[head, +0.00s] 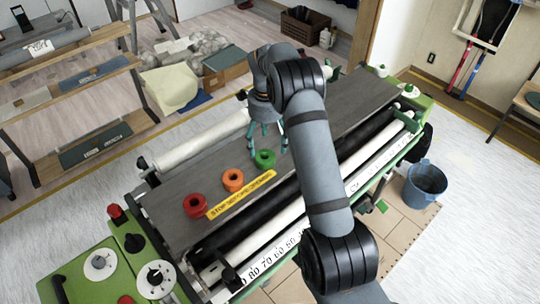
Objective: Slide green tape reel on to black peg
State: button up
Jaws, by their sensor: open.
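The green tape reel (264,158) lies flat on the grey top of the machine, right of an orange reel. My gripper (268,138) points down just behind and above the green reel, with its teal fingers apart and nothing seen between them. The picture does not show whether a finger touches the reel. A dark upright knob or peg (155,276) stands on a white disc at the machine's front left end. I cannot tell for certain whether this is the black peg, as other dark round parts are close by.
An orange reel (233,180) and a red reel (195,205) lie in a row left of the green one. A yellow warning strip (241,195) lies in front of them. White and black rollers run along the machine. A blue bucket (425,183) stands on the floor at right.

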aim_at(267, 156)
jog(key=shift+s+a+f, duration=0.15)
jog(key=shift+a+f, duration=0.05)
jog(key=shift+f, duration=0.2)
notch_tip(267, 156, down, 5)
jog(key=p, duration=0.3)
jog(key=shift+d, duration=0.15)
jog(key=shift+f, duration=0.35)
jog(key=shift+d, duration=0.1)
jog(key=shift+c, duration=0.2)
jog(key=shift+c, duration=0.6)
jog(key=c, duration=1.1)
